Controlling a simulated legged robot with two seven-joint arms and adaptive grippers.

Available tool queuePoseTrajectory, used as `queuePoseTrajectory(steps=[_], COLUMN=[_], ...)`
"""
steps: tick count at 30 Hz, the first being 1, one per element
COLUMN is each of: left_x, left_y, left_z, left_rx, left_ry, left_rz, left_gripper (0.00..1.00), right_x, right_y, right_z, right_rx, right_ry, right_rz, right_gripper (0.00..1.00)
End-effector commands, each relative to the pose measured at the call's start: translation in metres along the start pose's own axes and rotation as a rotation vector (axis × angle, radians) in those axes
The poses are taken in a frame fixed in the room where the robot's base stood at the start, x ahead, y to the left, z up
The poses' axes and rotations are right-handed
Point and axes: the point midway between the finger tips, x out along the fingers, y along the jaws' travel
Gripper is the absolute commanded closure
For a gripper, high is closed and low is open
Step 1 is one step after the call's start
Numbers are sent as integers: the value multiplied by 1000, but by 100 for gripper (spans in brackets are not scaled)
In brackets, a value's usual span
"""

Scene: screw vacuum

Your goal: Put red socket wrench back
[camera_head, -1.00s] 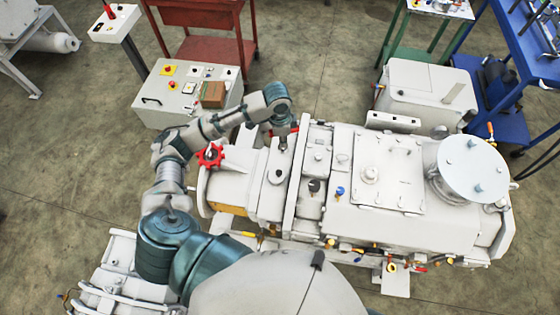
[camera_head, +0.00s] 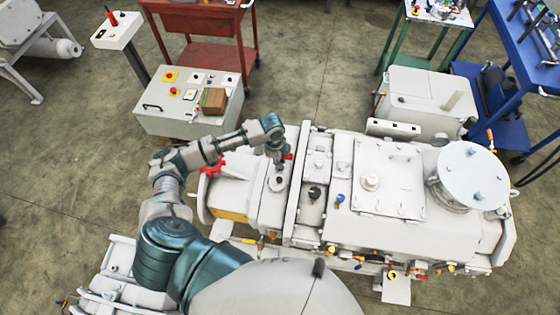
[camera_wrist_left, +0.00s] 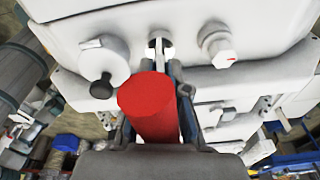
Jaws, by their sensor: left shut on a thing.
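The red socket wrench (camera_wrist_left: 152,108) shows in the left wrist view as a thick red cylinder between the fingers of my left gripper (camera_wrist_left: 154,100), which is shut on it. In the head view my left gripper (camera_head: 281,159) is over the left part of the white vacuum machine (camera_head: 330,185), and a small red piece of the wrench (camera_head: 289,157) shows beside it. The wrench's lower end is hidden; I cannot tell whether it touches the machine. My right gripper is not in view.
A red handwheel (camera_head: 212,166) is close to my left forearm. A control box (camera_head: 187,108) with a brown block (camera_head: 213,101) stands behind the arm. A red cart (camera_head: 207,55), a green-legged table (camera_head: 426,45) and a blue cart (camera_head: 500,75) stand at the back.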

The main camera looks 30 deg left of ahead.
Motion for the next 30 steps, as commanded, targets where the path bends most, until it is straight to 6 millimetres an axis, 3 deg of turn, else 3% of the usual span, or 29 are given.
queuePoseTrajectory(steps=[10, 11, 13, 23, 26, 30], left_x=[3, 3, 3, 1, -9, -37], left_y=[0, 0, 0, -1, -1, -2], left_z=[0, 0, 0, 0, 0, 0], left_rx=[0, 0, 0, 0, -1, 0], left_ry=[0, 0, 0, 0, 0, 0], left_rz=[-2, -2, -1, -2, -4, -6], left_gripper=[100, 78, 60, 60, 60, 60], right_x=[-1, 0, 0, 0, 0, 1], right_y=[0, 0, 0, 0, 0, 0], right_z=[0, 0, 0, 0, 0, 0], right_rx=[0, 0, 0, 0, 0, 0], right_ry=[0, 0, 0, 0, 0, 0], right_rz=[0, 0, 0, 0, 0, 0], right_gripper=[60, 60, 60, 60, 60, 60])
